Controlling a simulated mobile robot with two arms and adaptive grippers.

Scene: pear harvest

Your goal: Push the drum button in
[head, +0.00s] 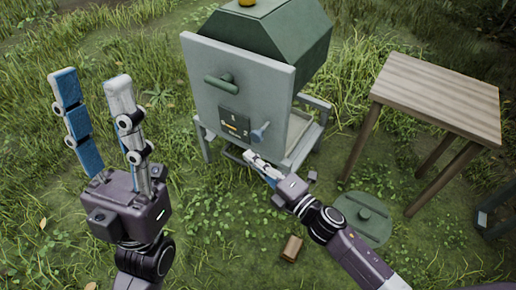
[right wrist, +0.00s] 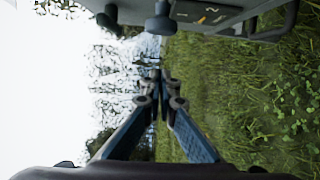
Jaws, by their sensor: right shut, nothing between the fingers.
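A grey-green drum machine (head: 265,50) stands in the grass. Its flat front panel (head: 207,105) has a green handle, a small dark plate (head: 234,124) with marks, and a blue-grey knob or lever (head: 260,133) at the lower right. I cannot tell for sure which part is the drum button. My right gripper (head: 249,156) is shut and empty just below the knob, seemingly apart from it. In the right wrist view its closed fingertips (right wrist: 160,78) lie below a round blue-grey knob (right wrist: 160,23). My left gripper (head: 92,90) is open, fingers upward, left of the machine.
A wooden table (head: 440,95) with bare top stands at the right. A yellow knob (head: 247,3) tops the machine. Grass is open between the arms.

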